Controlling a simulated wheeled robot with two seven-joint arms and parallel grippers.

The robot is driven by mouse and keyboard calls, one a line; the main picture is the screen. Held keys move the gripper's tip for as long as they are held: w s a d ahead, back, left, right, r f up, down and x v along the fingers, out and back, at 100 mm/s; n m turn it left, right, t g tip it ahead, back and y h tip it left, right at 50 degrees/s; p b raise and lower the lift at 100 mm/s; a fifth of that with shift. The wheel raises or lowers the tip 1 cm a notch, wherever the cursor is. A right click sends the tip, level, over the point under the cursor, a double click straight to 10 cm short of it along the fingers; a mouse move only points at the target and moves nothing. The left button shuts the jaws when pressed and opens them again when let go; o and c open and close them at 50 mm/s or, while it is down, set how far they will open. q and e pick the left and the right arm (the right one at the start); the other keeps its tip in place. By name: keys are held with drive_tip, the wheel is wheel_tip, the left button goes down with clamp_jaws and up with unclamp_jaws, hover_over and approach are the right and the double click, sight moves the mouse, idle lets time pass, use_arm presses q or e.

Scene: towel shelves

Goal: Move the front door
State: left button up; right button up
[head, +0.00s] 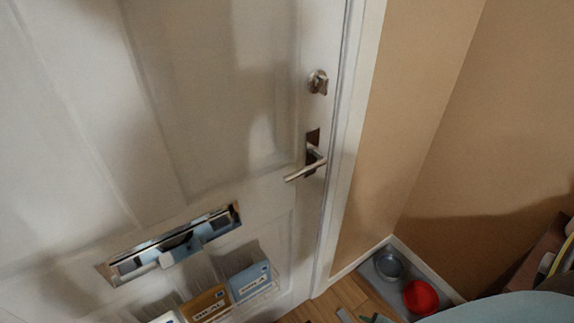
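The front door (215,85) is white and panelled and fills the left and middle of the head view. It looks closed against its white frame (361,100) on the right. A silver lever handle (305,170) sits near the door's right edge and points left. A round metal lock (318,82) with a thumb-turn is above it. A metal letter slot (170,246) is low on the door. Neither of my grippers is in view.
A wire basket (262,291) with several boxes hangs below the slot. A metal bowl (390,266) and a red bowl (421,297) stand on a grey mat in the floor corner by the tan wall (500,130). A pale rounded surface (510,308) fills the bottom right.

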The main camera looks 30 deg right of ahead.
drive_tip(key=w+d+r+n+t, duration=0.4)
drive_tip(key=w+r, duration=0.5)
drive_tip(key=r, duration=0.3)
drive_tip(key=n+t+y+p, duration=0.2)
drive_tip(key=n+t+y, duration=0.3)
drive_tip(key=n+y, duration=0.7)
approach(301, 175)
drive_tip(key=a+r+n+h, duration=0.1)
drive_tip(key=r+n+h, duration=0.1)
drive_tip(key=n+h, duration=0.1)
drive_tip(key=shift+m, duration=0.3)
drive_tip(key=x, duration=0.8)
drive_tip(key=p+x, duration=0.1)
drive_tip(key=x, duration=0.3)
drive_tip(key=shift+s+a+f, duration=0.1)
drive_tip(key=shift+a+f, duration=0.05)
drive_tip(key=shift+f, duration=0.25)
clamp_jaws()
